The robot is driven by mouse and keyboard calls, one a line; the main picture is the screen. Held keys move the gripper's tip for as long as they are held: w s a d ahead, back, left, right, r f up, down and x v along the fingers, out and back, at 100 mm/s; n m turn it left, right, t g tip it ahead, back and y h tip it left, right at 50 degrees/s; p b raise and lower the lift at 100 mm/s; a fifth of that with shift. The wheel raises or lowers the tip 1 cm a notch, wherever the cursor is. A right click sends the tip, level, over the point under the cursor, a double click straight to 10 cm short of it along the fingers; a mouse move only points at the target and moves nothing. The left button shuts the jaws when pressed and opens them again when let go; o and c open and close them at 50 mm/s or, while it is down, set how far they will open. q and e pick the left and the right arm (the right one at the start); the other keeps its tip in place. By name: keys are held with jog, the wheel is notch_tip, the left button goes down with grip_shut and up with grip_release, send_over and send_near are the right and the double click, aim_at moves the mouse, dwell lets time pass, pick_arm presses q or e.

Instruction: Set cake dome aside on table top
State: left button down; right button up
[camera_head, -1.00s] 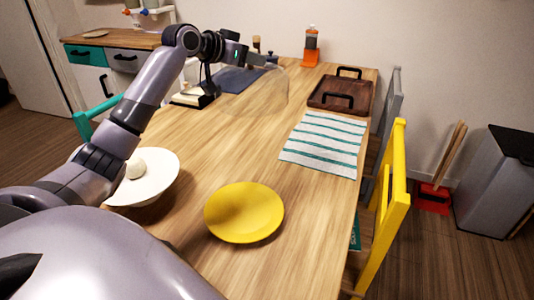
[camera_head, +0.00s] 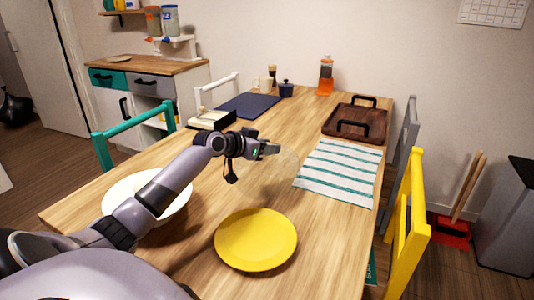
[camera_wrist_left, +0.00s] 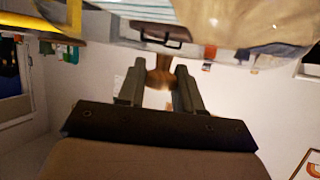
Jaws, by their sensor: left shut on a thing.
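The cake dome (camera_head: 270,180) is clear and faint, seen over the table top between the yellow plate and the striped cloth. My left gripper (camera_head: 268,150) is shut on its knob. In the left wrist view the brown knob (camera_wrist_left: 160,76) sits between the two fingers of my left gripper (camera_wrist_left: 158,85). I cannot tell whether the dome's rim touches the table top (camera_head: 320,225). My right gripper is not in view.
A yellow plate (camera_head: 256,240) lies in front of the dome, and a striped cloth (camera_head: 338,172) lies to its right. A white dish (camera_head: 120,192) is partly behind my left arm. A dark wooden tray (camera_head: 356,124) and a blue mat (camera_head: 248,106) lie farther back.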

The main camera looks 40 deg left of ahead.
pick_arm(q)
jog(key=shift+f, duration=0.85)
jog(key=shift+f, duration=0.25)
jog(key=c, duration=0.8)
grip_release()
jog(key=shift+o, duration=0.2)
